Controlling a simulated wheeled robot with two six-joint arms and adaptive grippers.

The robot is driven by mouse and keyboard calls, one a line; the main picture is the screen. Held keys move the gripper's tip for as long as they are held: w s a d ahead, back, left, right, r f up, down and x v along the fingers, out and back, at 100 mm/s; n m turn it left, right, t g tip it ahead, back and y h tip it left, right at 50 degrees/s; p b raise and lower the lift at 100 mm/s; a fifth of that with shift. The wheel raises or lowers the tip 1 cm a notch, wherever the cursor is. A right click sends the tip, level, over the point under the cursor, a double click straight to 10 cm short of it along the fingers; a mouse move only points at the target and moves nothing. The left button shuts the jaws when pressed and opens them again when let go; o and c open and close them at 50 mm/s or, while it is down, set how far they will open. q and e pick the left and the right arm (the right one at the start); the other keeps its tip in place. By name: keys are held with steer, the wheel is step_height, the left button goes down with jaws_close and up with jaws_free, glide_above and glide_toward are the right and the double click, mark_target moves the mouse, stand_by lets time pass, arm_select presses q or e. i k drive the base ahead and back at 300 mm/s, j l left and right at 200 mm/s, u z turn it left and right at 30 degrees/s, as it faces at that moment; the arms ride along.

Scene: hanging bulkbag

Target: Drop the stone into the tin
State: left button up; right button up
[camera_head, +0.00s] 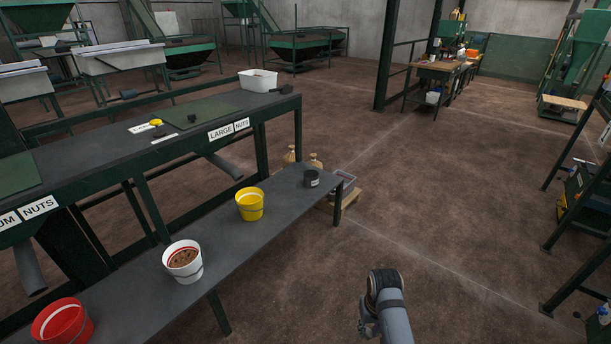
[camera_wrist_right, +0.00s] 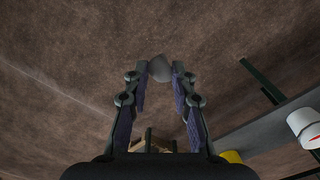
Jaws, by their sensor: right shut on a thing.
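In the head view my right arm comes up from the bottom, right of the bench; the stone cannot be made out there. A small dark tin (camera_head: 311,179) with a pale label stands upright near the far right end of the low grey bench, well apart from my gripper. Its inside cannot be made out. My left gripper is not in view.
On the low bench (camera_head: 225,236) stand a yellow bucket (camera_head: 249,205), a white bucket (camera_head: 184,264) with brown contents and a red bucket (camera_head: 62,322). A higher sorting table (camera_head: 100,160) runs behind. A wooden pallet (camera_head: 350,199) lies past the bench end. Open floor lies right of the bench.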

mark_target(313, 183)
steer(key=i+l+z, duration=0.15)
steer(key=i+z, duration=0.15)
steer(key=i, duration=0.4)
steer(key=i+z, duration=0.25)
steer(key=i, duration=0.45)
steer(key=i+j+z, duration=0.3)
steer(key=i, duration=0.4)
steer(key=i+j+u, duration=0.1)
steer(key=i+u, duration=0.7)
steer(key=u, duration=0.15)
steer(key=i+l+u, duration=0.3)
steer(key=u, duration=0.15)
steer(key=i+u, duration=0.1)
steer(key=u, duration=0.35)
